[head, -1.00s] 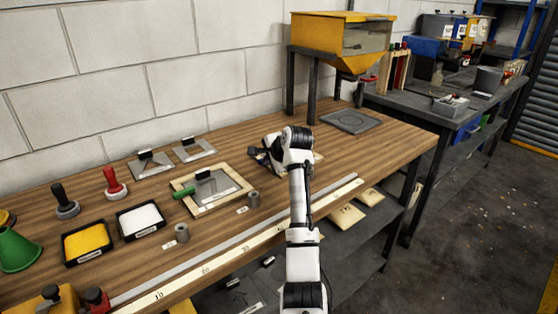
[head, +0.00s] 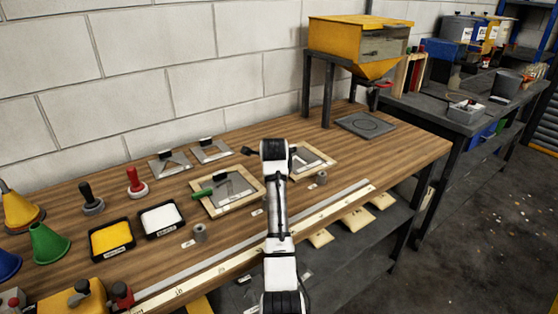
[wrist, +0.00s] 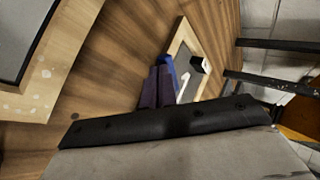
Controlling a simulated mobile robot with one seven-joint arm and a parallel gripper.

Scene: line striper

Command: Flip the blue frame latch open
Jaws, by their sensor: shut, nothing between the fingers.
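The frame with the blue latch is the right-hand wooden frame (head: 318,168) on the bench. My arm hides its left part in the head view. In the wrist view the frame (wrist: 181,36) lies beyond my fingers, with the blue latch (wrist: 168,64) at its near edge, partly covered by them. My gripper (wrist: 158,72) shows there as two dark fingers side by side, shut and empty. Its tips are close to the latch; I cannot tell whether they touch. The head view does not show the latch.
A second frame (head: 236,208) with a green handle (head: 203,194) lies to the left. A yellow hopper (head: 358,38) on dark legs stands behind right. A long ruler (head: 235,262) runs along the front edge.

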